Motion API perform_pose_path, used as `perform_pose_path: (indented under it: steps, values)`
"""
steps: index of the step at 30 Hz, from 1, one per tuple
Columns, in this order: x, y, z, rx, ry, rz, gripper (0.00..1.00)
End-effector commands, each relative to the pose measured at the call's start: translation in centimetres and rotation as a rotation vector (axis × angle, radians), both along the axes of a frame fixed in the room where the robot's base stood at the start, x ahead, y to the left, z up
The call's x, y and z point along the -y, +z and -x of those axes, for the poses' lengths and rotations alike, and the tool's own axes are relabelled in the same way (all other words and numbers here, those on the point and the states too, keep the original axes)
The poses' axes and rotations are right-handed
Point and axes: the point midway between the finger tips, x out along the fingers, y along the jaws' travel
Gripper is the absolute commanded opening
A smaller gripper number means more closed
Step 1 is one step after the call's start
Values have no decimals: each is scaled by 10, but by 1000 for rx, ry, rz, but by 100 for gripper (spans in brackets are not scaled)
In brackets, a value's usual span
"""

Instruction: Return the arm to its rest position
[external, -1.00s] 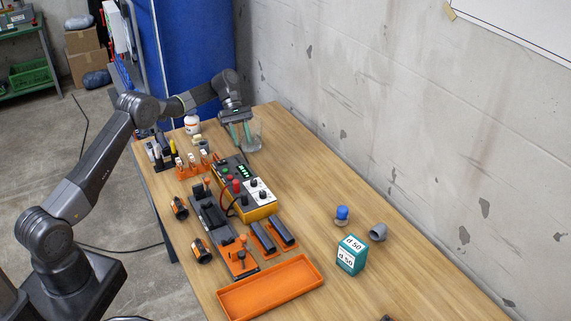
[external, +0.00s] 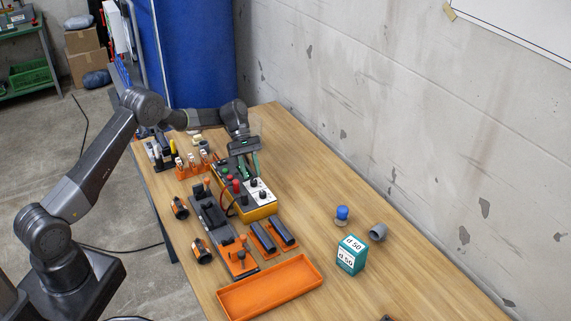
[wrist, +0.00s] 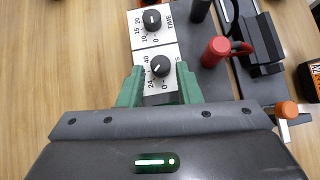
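My gripper (external: 250,168) is above the far end of the yellow and dark control box (external: 262,212) on the wooden table. In the wrist view its two green fingers (wrist: 160,84) stand apart with nothing held between them. The box's white dial panel (wrist: 168,80) and a black knob (wrist: 160,66) show below and between the fingers. My arm reaches over the table from the left, bent at the elbow, and is away from any folded pose.
An orange tray (external: 270,287) lies at the near edge. A teal "d 50" box (external: 351,256), a grey pipe fitting (external: 377,232) and a blue-capped piece (external: 342,214) stand at right. An orange rack (external: 192,166) is at left. The table's right side is mostly clear.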

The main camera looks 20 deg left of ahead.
Motion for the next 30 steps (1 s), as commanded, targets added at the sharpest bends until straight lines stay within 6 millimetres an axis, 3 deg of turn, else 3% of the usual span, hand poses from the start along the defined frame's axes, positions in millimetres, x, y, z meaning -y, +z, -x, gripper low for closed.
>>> perform_pose_path:
  steps: [8, 20, 30]
  values:
    - [11, -18, 14, -1, 1, 0, 31]
    - [11, -18, 14, 0, 5, 1, 31]
    - [-8, 10, -11, 4, 2, 2, 31]
